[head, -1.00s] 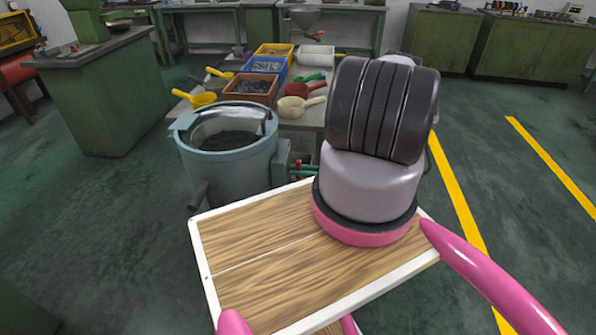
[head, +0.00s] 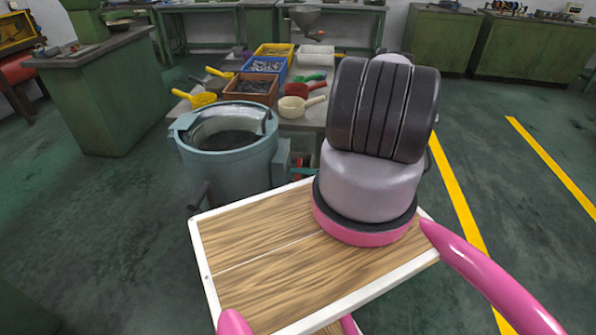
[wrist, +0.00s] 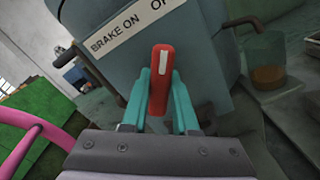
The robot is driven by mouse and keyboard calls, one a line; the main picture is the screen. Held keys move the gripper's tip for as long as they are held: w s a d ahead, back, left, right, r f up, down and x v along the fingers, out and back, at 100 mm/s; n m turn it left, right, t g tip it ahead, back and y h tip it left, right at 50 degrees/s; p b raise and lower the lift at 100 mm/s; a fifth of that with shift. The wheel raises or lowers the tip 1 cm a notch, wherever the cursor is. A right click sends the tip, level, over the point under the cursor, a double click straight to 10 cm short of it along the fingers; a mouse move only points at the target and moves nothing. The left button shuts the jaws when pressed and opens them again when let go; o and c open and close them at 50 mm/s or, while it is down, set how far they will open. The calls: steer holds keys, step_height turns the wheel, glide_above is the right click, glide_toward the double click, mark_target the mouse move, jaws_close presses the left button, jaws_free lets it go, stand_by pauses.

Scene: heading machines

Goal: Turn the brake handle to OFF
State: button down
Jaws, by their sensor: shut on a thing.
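The brake handle (wrist: 160,75) is a red lever with a white stripe. In the wrist view it stands nearly upright between the teal fingers of my gripper (wrist: 159,98), which is shut on it. Behind it is the blue-grey machine body (wrist: 195,60) with a white label plate (wrist: 125,33). The plate reads "BRAKE ON" at left and a cut-off "OF" at the top. The handle's tip is below the plate, near the gap between the two words. In the head view my gripper (head: 303,171) is at the right side of the round blue-grey tub (head: 228,165), partly hidden by my arm.
A table behind the tub holds orange (head: 250,88), blue and yellow bins of small parts and several coloured scoops. Green benches stand at the back and left. The green floor at right, with yellow lines, is open.

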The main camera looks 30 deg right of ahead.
steer(key=shift+d, duration=0.1)
steer(key=c, duration=0.7)
jaws_free()
steer(key=v, duration=1)
steer(key=shift+s+d, duration=0.3)
